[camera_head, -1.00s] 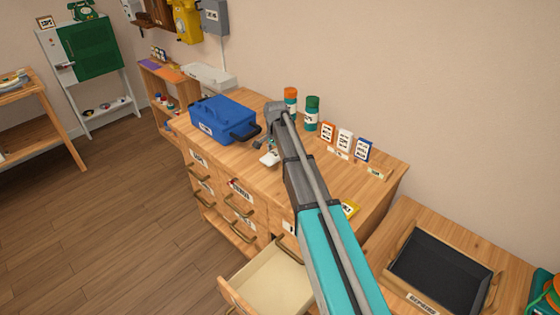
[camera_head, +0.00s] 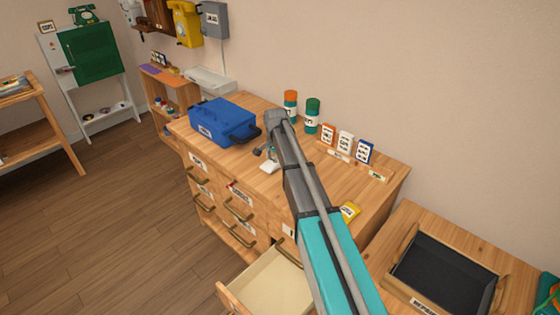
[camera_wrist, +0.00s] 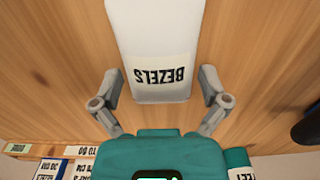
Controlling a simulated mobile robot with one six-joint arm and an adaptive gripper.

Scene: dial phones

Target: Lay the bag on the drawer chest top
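The white bag (camera_wrist: 155,35), labelled BEZELS, lies on the wooden drawer chest top (camera_wrist: 60,60) in the wrist view. Its labelled end is between my gripper's fingers (camera_wrist: 160,88), which are spread wide with a gap on each side. In the head view the bag (camera_head: 268,168) is a small white patch near the front edge of the drawer chest top (camera_head: 295,185). My gripper (camera_head: 269,154) is just above and behind it, partly hidden by my arm.
A blue toolbox (camera_head: 222,122) stands left of the gripper. Green (camera_head: 312,117) and orange-capped (camera_head: 290,104) canisters and several small boxes line the back. A yellow item (camera_head: 350,211) lies to the right. An open drawer (camera_head: 265,285) juts out in front.

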